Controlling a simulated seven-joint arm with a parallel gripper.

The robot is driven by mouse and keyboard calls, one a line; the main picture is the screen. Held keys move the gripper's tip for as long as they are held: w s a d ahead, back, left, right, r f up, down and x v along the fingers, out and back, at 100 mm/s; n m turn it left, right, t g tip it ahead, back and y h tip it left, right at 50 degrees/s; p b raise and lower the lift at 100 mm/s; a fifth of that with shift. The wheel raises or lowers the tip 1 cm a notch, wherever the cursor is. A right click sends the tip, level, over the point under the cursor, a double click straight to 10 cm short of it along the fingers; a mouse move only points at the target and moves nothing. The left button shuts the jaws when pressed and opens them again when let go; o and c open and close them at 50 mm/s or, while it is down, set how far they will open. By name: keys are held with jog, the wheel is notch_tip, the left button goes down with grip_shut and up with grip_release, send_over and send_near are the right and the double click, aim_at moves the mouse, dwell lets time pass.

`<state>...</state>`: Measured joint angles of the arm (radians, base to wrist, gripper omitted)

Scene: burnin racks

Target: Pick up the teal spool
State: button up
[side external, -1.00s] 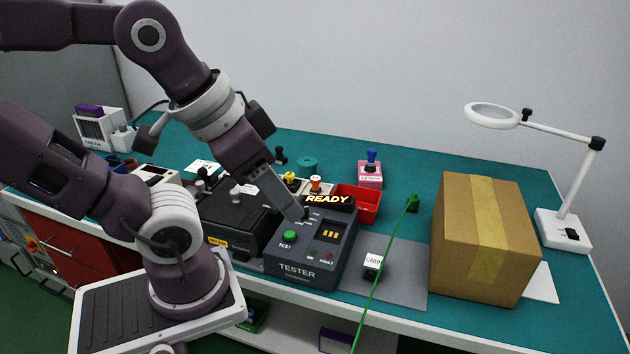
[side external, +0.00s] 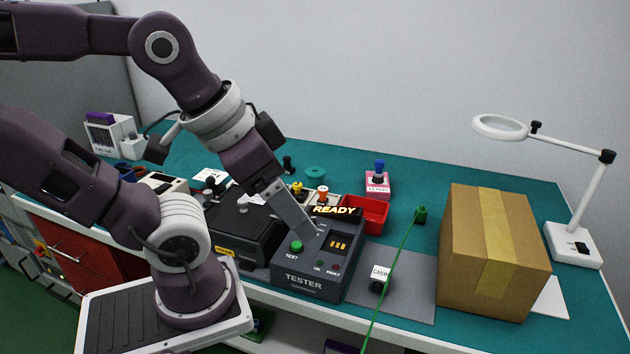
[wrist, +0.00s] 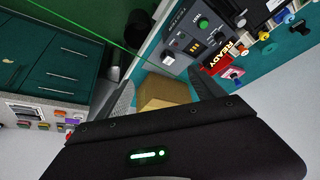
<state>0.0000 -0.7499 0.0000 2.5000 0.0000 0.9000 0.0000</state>
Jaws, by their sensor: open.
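The teal spool (side external: 315,174) is a short round piece lying on the teal bench top behind the tester, near the back of the bench. Its colour nearly matches the bench. My gripper (side external: 306,232) points down at a slant in front of the tester's top panel, well to the near side of the spool and apart from it. In the wrist view my gripper (wrist: 161,78) shows its two fingers spread with nothing held between them.
A cardboard box (side external: 490,255) and lamp (side external: 575,240) stand right.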

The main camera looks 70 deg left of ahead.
notch_tip(320, 180, up, 6)
jog(key=w, duration=0.1)
jog(key=m+g+y, duration=1.1)
jog(key=m+y, duration=0.2)
jog(key=m, duration=0.2)
send_over(314, 173)
jog(key=w+d, duration=0.2)
jog(key=d, duration=0.1)
jog(key=f, duration=0.1)
jog(key=shift+h, duration=0.3)
notch_tip(314, 173, down, 27)
jog(key=shift+a+r, duration=0.1)
jog(key=shift+r, duration=0.1)
jog(key=x, duration=0.3)
jog(key=f+x, duration=0.1)
jog(key=x, duration=0.3)
jog(key=c, duration=1.6)
